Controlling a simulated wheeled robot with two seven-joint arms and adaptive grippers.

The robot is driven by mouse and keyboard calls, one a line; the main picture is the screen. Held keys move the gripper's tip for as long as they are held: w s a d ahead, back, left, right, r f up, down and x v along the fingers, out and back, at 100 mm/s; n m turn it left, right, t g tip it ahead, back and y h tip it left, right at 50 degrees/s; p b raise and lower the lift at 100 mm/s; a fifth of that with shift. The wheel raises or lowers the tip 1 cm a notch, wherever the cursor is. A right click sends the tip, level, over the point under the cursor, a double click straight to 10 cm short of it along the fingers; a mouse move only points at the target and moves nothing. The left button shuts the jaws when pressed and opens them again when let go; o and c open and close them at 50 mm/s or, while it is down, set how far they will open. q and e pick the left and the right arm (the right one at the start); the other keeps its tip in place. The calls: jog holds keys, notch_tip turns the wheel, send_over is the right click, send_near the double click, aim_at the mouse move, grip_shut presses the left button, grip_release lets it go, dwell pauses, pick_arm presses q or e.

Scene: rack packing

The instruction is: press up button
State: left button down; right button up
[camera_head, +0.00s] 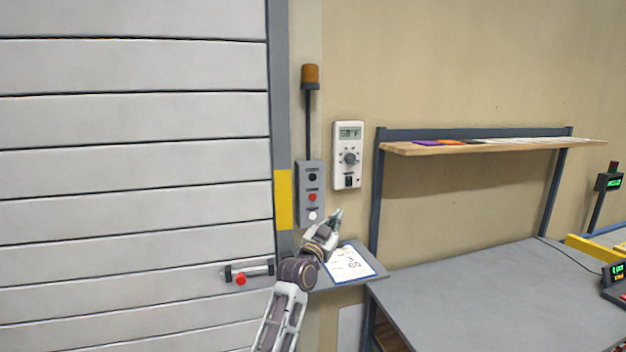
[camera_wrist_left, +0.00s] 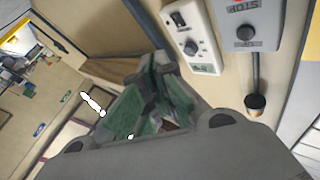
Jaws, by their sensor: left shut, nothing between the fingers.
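A grey button box (camera_head: 310,193) is on the wall right of the shutter door, with a black button (camera_head: 312,177) on top, a red one (camera_head: 312,197) in the middle and a white one (camera_head: 312,215) at the bottom. Their labels are too small to read in the head view. The box also shows upside down in the left wrist view (camera_wrist_left: 270,22), with a dark button (camera_wrist_left: 245,33) and a "STOP" label. My left gripper (camera_head: 337,215) is shut and empty, just right of the box's lower end, apart from the buttons as far as I can tell. My right gripper is out of view.
A white thermostat (camera_head: 348,180) is on the wall right of the box. A clipboard (camera_head: 349,264) lies on a small ledge under my left gripper. A beacon (camera_head: 310,76) stands above the box. A shelf (camera_head: 490,147) and a grey table (camera_head: 500,300) are at right.

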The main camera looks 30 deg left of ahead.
pick_arm(q)
jog(key=a+r+n+t+y, duration=0.2)
jog(key=a+r, duration=0.3)
jog(key=r, duration=0.4)
jog(key=shift+w+r+y, duration=0.25)
jog(key=shift+w+y, duration=0.1)
jog(key=shift+y, duration=0.45)
jog(key=shift+a, duration=0.1)
jog(key=shift+w, duration=0.1)
